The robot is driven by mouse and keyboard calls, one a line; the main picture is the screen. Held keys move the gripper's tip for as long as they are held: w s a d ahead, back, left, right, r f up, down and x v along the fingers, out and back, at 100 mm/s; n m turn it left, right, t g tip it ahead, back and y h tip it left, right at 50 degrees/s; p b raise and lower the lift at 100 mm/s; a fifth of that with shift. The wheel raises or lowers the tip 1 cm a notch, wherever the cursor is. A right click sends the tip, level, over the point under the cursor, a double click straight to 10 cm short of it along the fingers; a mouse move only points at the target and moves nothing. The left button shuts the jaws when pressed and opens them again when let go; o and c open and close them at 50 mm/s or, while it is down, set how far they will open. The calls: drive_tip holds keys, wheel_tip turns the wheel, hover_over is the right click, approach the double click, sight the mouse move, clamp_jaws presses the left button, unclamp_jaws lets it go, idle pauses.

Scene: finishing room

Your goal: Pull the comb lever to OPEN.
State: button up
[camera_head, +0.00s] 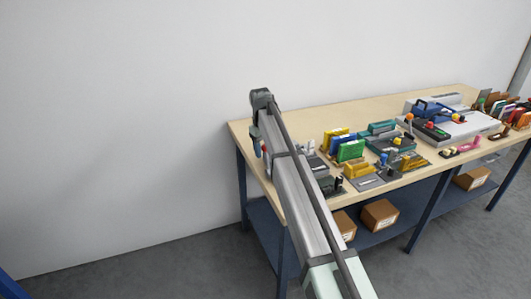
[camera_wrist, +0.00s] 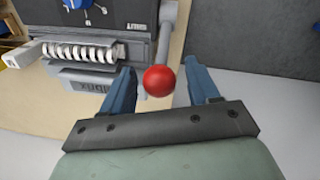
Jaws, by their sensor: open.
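The lever's red ball knob (camera_wrist: 159,80) shows in the wrist view, on a grey lever arm (camera_wrist: 167,30) running up along the right side of a dark grey machine (camera_wrist: 110,18). A label reading "SHUT" (camera_wrist: 139,26) is on the machine beside the lever. My gripper (camera_wrist: 160,74) is open, its two blue fingers left and right of the knob in the picture. Gaps show on both sides, so neither finger appears to touch it. I cannot tell the exact depth between fingers and knob. In the head view my arm hides most of the machine.
A row of white comb rings (camera_wrist: 85,52) lies at the machine's front, left of my fingers. The wooden table (camera_head: 430,101) carries several coloured blocks and devices to the right, including a white machine (camera_head: 462,125).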

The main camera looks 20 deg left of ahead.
drive_tip(key=shift+w+d+f, duration=0.1)
drive_tip(key=shift+f, duration=1)
clamp_jaws()
